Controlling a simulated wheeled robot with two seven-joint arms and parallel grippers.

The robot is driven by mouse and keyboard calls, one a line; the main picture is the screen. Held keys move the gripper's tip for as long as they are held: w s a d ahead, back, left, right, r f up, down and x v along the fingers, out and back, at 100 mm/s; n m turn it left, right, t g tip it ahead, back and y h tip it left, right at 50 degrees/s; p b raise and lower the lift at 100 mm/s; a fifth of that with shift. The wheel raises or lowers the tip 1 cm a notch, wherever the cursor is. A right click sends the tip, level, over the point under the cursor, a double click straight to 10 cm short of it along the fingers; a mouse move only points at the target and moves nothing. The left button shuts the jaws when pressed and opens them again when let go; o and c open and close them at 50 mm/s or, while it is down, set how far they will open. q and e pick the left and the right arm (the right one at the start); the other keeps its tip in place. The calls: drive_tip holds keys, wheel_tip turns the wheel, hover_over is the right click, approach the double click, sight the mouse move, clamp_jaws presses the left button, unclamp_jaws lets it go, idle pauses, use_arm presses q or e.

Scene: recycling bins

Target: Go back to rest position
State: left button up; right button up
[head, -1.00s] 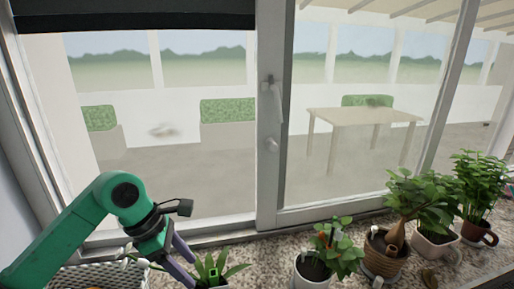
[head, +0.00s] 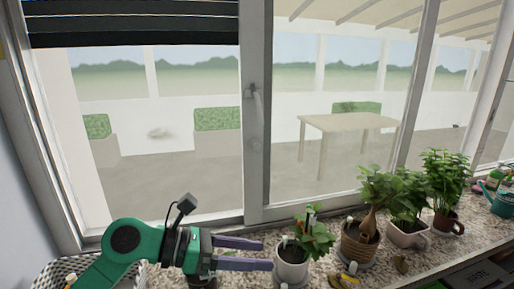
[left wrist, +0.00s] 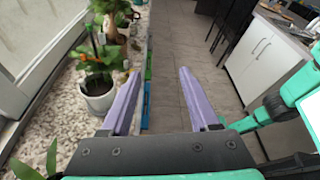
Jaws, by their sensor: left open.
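My left gripper (head: 268,254) is in the lower left of the head view, above the windowsill. Its two purple fingers are spread apart, empty, and point right toward the white-potted plant (head: 292,265). In the left wrist view my left gripper (left wrist: 158,73) has clear space between its fingers. The white pot (left wrist: 98,92) stands to the left of the fingers there, and I see no contact. My right gripper does not show; a green arm part is at the right of the left wrist view.
Several potted plants line the speckled sill (head: 325,255), including one in a woven pot (head: 360,245). A teal watering can (head: 500,203) stands at the far right. The left wrist view shows bare floor (left wrist: 190,50) and a white cabinet (left wrist: 250,55).

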use_arm(q)
wheel_tip(320, 180, up, 7)
drive_tip(key=w+n+t+h, duration=0.1)
drive_tip(key=n+t+h, duration=0.3)
drive_tip(key=n+h, duration=0.15)
drive_tip(key=w+a+n+t+y, duration=0.75)
drive_tip(key=a+n+t, duration=0.4)
drive_tip(key=n, duration=0.75)
drive_tip(key=s+a+f+n+g+y, duration=0.1)
drive_tip(key=a+f+n+g+y, duration=0.1)
drive_tip(key=a+f+n+y, duration=0.45)
drive_tip(key=s+a+f+n+g+y, duration=0.1)
drive_tip(key=a+f+n+y, duration=0.3)
drive_tip(key=f+n+y, duration=0.5)
drive_tip(key=s+f+n+g+h, duration=0.4)
drive_tip(key=s+f+n+g, duration=0.3)
drive_tip(key=s+f+g, duration=0.9)
drive_tip(key=s+f+t, duration=0.1)
drive_tip(key=s+f, duration=0.2)
drive_tip(key=f, duration=1.1)
drive_tip(key=s+f+t, duration=0.2)
drive_tip(key=f, duration=1.1)
drive_tip(key=s+a+f+g, duration=0.1)
drive_tip(key=s+a+f, duration=0.2)
drive_tip(key=s+f, duration=1.2)
drive_tip(key=shift+s+f+y, duration=0.2)
drive_tip(key=shift+s+y, duration=0.15)
drive_tip(key=shift+s, duration=0.65)
